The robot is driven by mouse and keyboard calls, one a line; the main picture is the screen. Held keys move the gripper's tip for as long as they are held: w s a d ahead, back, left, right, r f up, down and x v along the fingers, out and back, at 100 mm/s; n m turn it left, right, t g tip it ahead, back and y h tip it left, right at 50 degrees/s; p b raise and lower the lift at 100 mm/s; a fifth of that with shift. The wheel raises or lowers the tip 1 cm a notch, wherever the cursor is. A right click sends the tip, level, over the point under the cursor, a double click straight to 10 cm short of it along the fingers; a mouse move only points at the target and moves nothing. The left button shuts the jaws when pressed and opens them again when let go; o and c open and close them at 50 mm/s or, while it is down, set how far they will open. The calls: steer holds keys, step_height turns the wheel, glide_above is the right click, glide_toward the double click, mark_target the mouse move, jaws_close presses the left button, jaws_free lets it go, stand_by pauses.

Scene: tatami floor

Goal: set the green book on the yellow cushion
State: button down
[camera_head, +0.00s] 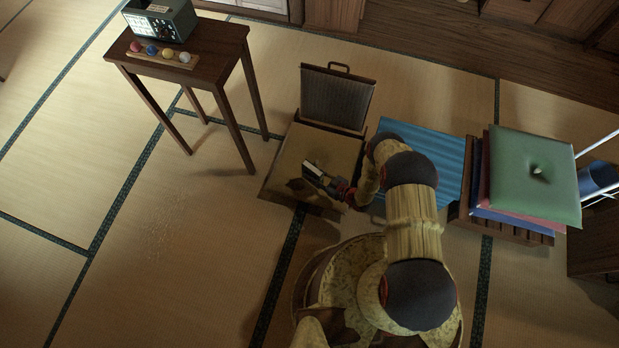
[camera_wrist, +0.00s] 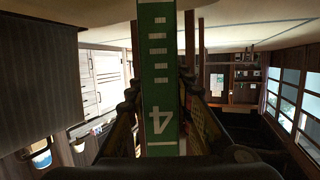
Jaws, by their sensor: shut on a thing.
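My gripper (camera_head: 326,181) is shut on the green book (camera_wrist: 157,75). In the wrist view its green spine, with a white 4 and pale marks, stands between the fingers. In the head view the book (camera_head: 312,171) is small, with a pale page edge. It is over a flat tan-yellow pad (camera_head: 336,148) in a low dark frame, which looks like the yellow cushion. I cannot tell whether the book touches it. A dark patch, perhaps shadow, lies beside the book, and my arm covers part of the pad's right side.
A ribbed backrest (camera_head: 337,97) with a handle rises behind the pad. A blue ribbed mat (camera_head: 440,158) and a stack topped by a green cushion (camera_head: 535,172) are at the right. A wooden table (camera_head: 195,62) stands at the upper left. Tatami at the left is clear.

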steer(key=shift+w+a+f, duration=0.5)
steer(key=shift+f, duration=0.3)
steer(key=shift+w+a+f+b, duration=0.15)
steer(key=shift+f+b, duration=0.4)
steer(key=shift+f, duration=0.35)
steer(key=shift+w+a+f+b, duration=0.1)
steer(key=shift+f+b, duration=0.45)
steer(key=shift+f, duration=0.3)
steer(key=shift+f, duration=0.1)
steer(key=c, duration=1.6)
jaws_free()
steer(key=shift+o, duration=0.2)
steer(key=shift+s, duration=0.1)
steer(key=p+v, duration=0.3)
steer(key=v, duration=0.9)
steer(key=shift+p, duration=0.35)
